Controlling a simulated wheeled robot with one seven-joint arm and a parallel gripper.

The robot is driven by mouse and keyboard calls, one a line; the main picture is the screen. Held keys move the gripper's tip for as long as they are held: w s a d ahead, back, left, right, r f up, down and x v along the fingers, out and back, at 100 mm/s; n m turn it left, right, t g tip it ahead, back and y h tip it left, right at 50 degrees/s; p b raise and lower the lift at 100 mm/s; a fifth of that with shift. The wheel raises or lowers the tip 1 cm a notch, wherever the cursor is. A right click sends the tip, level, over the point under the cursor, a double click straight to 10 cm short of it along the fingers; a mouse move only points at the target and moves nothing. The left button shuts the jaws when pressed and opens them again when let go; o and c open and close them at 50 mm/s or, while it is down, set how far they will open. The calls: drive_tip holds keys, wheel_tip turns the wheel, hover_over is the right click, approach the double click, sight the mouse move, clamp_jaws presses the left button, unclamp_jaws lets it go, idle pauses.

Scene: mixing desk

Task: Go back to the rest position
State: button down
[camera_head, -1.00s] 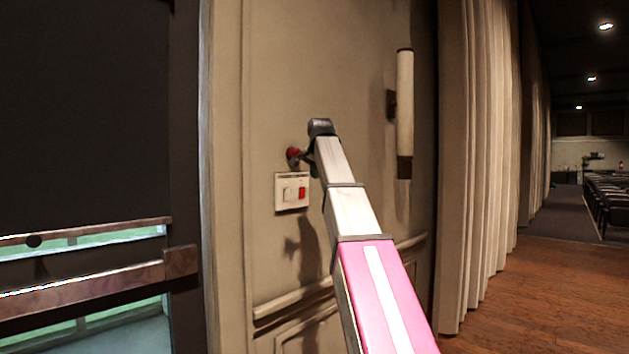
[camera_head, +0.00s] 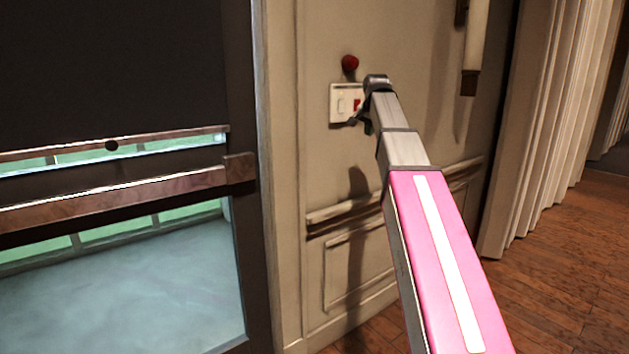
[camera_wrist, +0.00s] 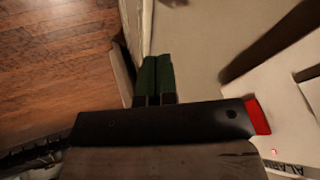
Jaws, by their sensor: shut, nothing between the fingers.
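My arm reaches up toward the beige panelled wall in the head view, with its pink and silver links in front. My gripper (camera_head: 358,120) is at the arm's far end, beside the lower part of a white switch plate (camera_head: 342,103), and partly hidden by my wrist. In the wrist view its two green fingers (camera_wrist: 154,76) lie side by side, shut and empty. I cannot tell from the pictures whether the gripper touches the plate.
A red knob (camera_head: 350,63) is on the wall above the plate. A dark door with a wooden bar (camera_head: 120,196) stands at left. A wall lamp (camera_head: 475,50) and pleated curtains (camera_head: 550,130) are at right. Bare wooden floor (camera_head: 570,275) lies at lower right.

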drive_tip(key=s+f+n+g, duration=0.1)
drive_tip(key=s+f, duration=0.1)
drive_tip(key=f, duration=0.8)
drive_tip(key=s+f+n+g, duration=0.1)
drive_tip(key=s+f, duration=0.1)
drive_tip(key=f, duration=0.7)
drive_tip(key=s+f+n+g, duration=0.1)
drive_tip(key=s+f+n, duration=0.1)
drive_tip(key=s+f, duration=0.6)
drive_tip(key=s+a+f+n+g, duration=0.1)
drive_tip(key=s+f+n, duration=0.1)
drive_tip(key=s+f, duration=0.7)
drive_tip(key=s+f+n+g, duration=0.1)
drive_tip(key=s+f, duration=0.7)
drive_tip(key=f, duration=1)
drive_tip(key=shift+s+a+f+n+g, duration=0.15)
drive_tip(key=shift+s+n+g, duration=0.1)
drive_tip(key=shift+n+g, duration=0.2)
